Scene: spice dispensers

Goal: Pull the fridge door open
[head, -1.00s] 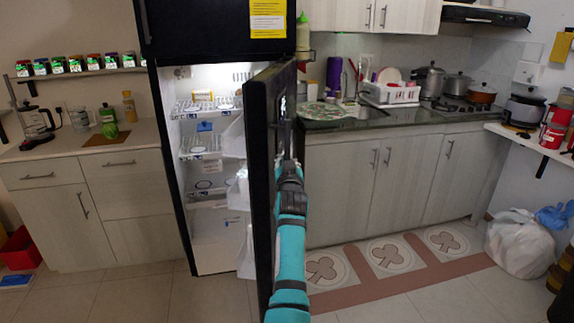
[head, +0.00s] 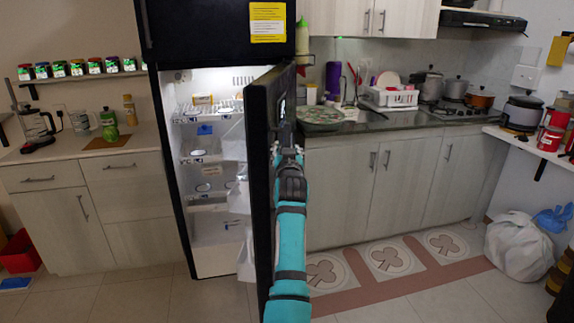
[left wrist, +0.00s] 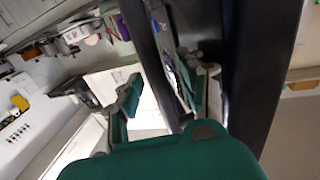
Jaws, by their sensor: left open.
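The black fridge door (head: 259,190) stands partly open in the head view, with the lit fridge interior (head: 205,225) showing to its left. My left gripper (head: 287,152) is at the door's outer face, at about mid-height. In the left wrist view the dark door (left wrist: 262,60) fills the right side. A dark upright bar, seemingly the door handle (left wrist: 146,45), runs between the two fingers of my left gripper (left wrist: 160,92). The fingers are apart, one on each side of the bar. I cannot tell whether they touch it. My right gripper is not in view.
Lower cabinets (head: 345,195) and a counter with a dish rack (head: 392,97) stand right of the door. Left of the fridge is a counter with a green bottle (head: 109,124). A white bag (head: 520,247) sits at the far right. Floor in front is clear.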

